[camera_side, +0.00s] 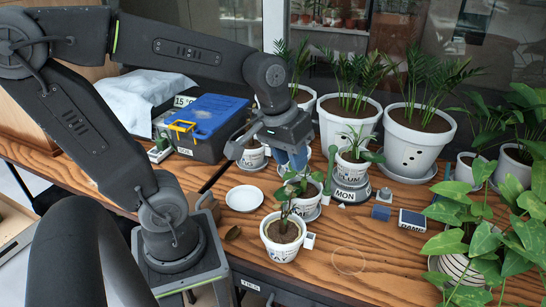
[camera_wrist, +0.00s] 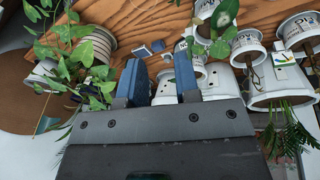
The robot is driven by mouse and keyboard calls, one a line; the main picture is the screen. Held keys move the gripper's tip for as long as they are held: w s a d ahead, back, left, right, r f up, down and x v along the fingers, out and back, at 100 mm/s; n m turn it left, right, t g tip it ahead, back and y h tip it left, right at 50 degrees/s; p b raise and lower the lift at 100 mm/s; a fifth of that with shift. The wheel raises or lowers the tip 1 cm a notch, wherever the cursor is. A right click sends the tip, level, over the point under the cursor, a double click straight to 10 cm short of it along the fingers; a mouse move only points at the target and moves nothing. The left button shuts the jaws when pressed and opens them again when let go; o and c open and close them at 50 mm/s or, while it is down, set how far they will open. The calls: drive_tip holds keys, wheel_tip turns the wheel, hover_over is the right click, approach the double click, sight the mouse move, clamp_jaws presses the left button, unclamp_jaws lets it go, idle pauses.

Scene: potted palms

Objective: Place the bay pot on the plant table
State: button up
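The bay pot (camera_side: 283,247) is a small white pot with dark lettering and a leafy plant. It stands upright on the wooden table top (camera_side: 350,262), near its front edge in the side view. My gripper (camera_side: 291,161) is above and behind the bay pot, apart from it, over other small white pots. Its blue fingers also show in the wrist view (camera_wrist: 160,60), spread apart with a gap between them. No pot is visibly held. I cannot tell which pot in the wrist view is the bay pot.
A white saucer (camera_side: 244,198) lies empty left of the bay pot. The plum pot (camera_side: 352,168) stands on a grey stand right of my gripper. Large palm pots (camera_side: 417,135) stand behind. A blue-lidded box (camera_side: 205,120) is at the left. Leafy plants crowd the right.

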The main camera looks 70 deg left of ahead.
drive_tip(key=s+m+t, duration=0.1)
drive_tip(key=s+d+r+m, duration=0.1)
drive_tip(key=s+m, duration=0.1)
drive_tip(key=s+d+r+m+t, duration=0.1)
drive_tip(key=m, duration=0.1)
drive_tip(key=shift+s+d+r+t, duration=0.1)
drive_tip(key=shift+s+d+t, duration=0.05)
drive_tip(key=shift+s+t, duration=0.2)
